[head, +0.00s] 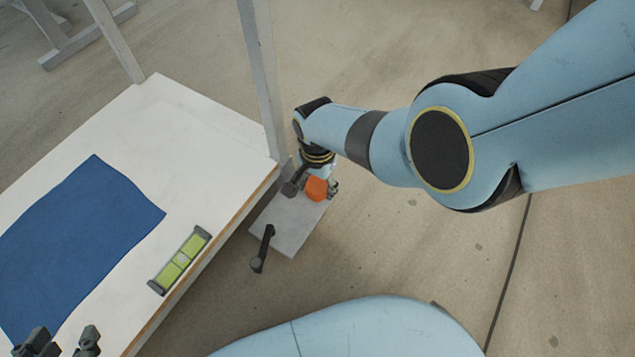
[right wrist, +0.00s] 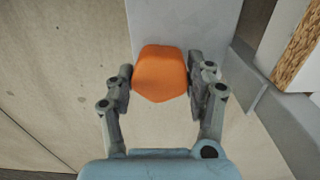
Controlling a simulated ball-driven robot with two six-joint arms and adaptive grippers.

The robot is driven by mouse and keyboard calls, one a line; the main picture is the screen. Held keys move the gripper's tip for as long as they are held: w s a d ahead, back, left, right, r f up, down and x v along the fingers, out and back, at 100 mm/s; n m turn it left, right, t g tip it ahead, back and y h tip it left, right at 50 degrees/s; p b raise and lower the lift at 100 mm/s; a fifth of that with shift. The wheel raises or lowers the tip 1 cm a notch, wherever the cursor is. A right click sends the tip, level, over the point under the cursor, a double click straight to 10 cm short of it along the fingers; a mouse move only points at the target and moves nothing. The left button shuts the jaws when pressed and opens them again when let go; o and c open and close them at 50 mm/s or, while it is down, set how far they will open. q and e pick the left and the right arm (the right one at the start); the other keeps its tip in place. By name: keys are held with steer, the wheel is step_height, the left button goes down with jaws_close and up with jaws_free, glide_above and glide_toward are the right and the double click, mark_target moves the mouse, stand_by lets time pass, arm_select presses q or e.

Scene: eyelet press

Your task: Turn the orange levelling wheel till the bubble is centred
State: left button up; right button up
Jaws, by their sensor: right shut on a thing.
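The orange levelling wheel (head: 316,189) is on a grey plate (head: 287,222) beside the table. My right gripper (right wrist: 161,76) is shut on the wheel, with one finger on each side of it in the right wrist view. The wheel (right wrist: 160,73) hides part of the plate there. The spirit level (head: 180,261) has a yellow-green face and grey ends and lies along the table's edge. A pale spot shows near its middle; whether the bubble is exactly centred I cannot tell. My left gripper (head: 64,342) is at the bottom left, fingers apart, near the blue cloth.
The blue cloth (head: 82,232) lies flat on the white table (head: 190,135). A black crank handle (head: 263,248) stands on the grey plate near the wheel. A grey upright post (head: 262,75) rises by the table corner. The floor on the right is clear.

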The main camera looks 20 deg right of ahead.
mark_target(318, 185)
steer(key=m, duration=0.5)
steer(key=shift+m, duration=0.3)
steer(key=m, duration=0.5)
steer(key=shift+m, duration=0.3)
steer(key=o, duration=1.2)
steer(key=shift+r, duration=0.1)
steer(key=shift+r, duration=3.65)
